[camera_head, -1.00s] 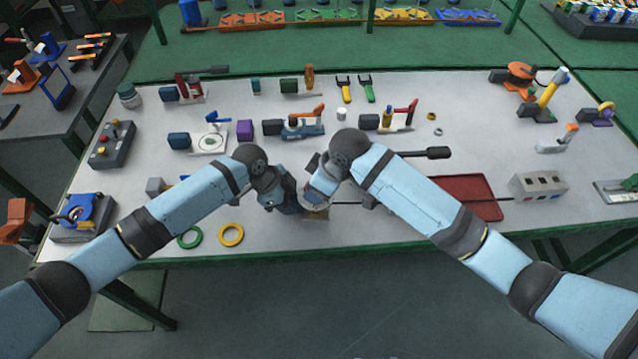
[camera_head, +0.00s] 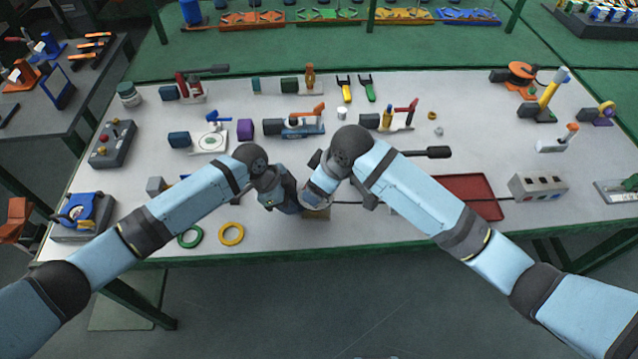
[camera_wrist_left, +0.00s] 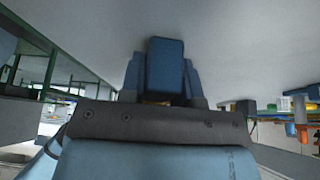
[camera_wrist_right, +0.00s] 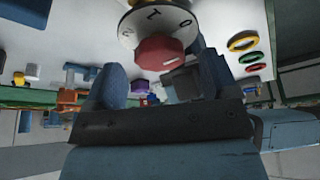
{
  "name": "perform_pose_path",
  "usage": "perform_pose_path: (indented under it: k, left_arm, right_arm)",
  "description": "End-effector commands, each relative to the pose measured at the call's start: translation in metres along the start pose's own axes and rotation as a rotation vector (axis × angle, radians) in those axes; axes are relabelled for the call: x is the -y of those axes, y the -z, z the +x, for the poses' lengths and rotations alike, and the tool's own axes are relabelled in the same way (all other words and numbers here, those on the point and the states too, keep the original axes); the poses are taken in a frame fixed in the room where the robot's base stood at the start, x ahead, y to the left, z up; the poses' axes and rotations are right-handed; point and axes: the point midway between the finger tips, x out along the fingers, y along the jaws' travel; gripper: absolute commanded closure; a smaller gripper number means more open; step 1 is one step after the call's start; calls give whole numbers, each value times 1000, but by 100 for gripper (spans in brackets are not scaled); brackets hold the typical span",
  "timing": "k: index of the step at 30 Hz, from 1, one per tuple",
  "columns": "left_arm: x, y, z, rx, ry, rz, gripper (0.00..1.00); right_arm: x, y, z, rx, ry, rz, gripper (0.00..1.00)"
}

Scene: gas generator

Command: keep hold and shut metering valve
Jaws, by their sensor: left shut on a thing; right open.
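In the left wrist view my left gripper (camera_wrist_left: 162,85) is shut on a blue block (camera_wrist_left: 165,68), which sits between its two fingers. In the head view the left gripper (camera_head: 288,203) is low over the front middle of the table, and what it holds is mostly hidden. In the head view the right fingers are largely hidden.
A green ring (camera_head: 190,236) and a yellow ring (camera_head: 231,234) lie at the front edge, left of the grippers. A red tray (camera_head: 475,190) and a grey box with buttons (camera_head: 538,186) are to the right. Several tools and fixtures stand behind.

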Motion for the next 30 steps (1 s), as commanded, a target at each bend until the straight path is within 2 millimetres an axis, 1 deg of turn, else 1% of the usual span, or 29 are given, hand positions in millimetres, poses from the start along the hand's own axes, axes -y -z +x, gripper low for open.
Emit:
perform_pose_path:
  k: [6,9,13,18,27,28,29,30]
  left_arm:
    - [0,0,0,0,1,0,100]
    - [0,0,0,0,1,0,100]
    - [0,0,0,0,1,0,100]
    - [0,0,0,0,1,0,100]
    - [0,0,0,0,1,0,100]
    - [0,0,0,0,1,0,66]
    - [0,0,0,0,1,0,59]
    - [0,0,0,0,1,0,50]
  right_arm:
    - [-1,1,-47,-3,-4,-2,20]
    - [-1,0,-68,-2,-3,-2,20]
    - [-1,0,-89,-3,-2,-1,20]
    - [0,0,-104,-1,-2,0,20]
    - [0,0,-106,0,0,1,20]
    - [0,0,-106,0,0,1,20]
    - [0,0,-106,0,0,1,20]
    - [0,0,-106,0,0,1,20]
